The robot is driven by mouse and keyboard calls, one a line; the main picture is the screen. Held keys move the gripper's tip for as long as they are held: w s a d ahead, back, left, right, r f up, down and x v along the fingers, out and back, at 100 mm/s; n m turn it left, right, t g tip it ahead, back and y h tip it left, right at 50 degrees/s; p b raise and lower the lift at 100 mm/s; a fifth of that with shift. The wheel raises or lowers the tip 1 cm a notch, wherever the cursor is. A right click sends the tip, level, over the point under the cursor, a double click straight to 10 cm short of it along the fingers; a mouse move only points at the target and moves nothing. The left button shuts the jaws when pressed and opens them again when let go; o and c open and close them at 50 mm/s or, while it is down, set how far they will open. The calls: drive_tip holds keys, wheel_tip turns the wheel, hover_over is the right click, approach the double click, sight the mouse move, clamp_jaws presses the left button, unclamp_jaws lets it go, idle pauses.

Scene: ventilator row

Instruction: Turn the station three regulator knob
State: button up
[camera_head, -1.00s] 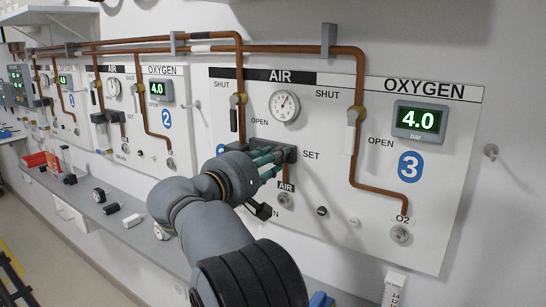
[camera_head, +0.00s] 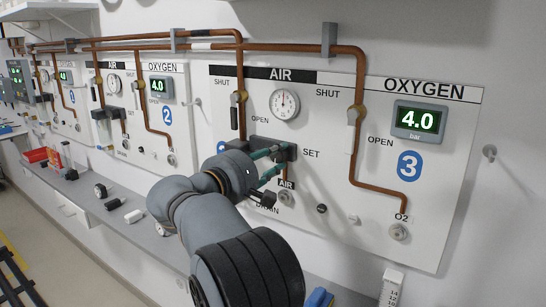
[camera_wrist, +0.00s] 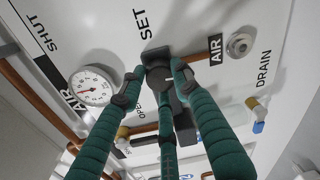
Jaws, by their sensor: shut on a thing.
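The station three panel (camera_head: 335,200) hangs on the wall, with a blue 3 on its oxygen side. The dark regulator body (camera_head: 285,151) sits on the air side beside the word SET. My gripper (camera_head: 268,164) has teal fingers that reach onto the front of the regulator. In the wrist view, my gripper (camera_wrist: 160,78) is shut around the dark round regulator knob (camera_wrist: 160,75), with fingers on different sides of it. A white mark shows on the knob face.
Copper pipes run above and down the panel, with an air shut-off valve (camera_head: 238,98) and an oxygen valve (camera_head: 355,115). The oxygen display (camera_head: 419,120) reads 4.0 bar. An air outlet (camera_head: 285,198) lies below the regulator. Shelf items stand at the left.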

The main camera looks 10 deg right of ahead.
drive_tip(key=shift+a, duration=0.1)
drive_tip(key=o, duration=1.1)
drive_tip(key=shift+o, duration=0.3)
drive_tip(key=v, duration=1.2)
drive_tip(key=x, duration=1.2)
drive_tip(key=shift+w+f, duration=0.1)
